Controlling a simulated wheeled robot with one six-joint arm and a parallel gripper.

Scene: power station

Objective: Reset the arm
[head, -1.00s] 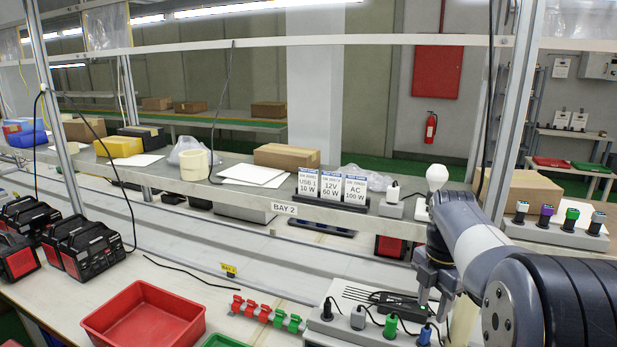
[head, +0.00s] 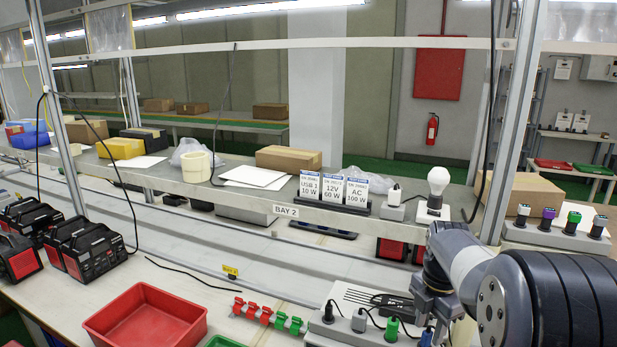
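My arm (head: 480,262) comes in from the right edge of the head view and reaches over the bench's right side. My gripper (head: 432,300) points down near the blue plug, in front of the tool tray. Its fingertips are too small and too covered to show whether they are open or shut. A light bulb (head: 437,182) stands upright on a white base on the shelf, behind my arm and apart from it.
A red tray (head: 145,318), red and green clips (head: 268,316) and black power stations (head: 85,250) are on the bench. A row of plugs (head: 360,322) is close left of my gripper. Shelf posts (head: 512,130) stand beside my arm.

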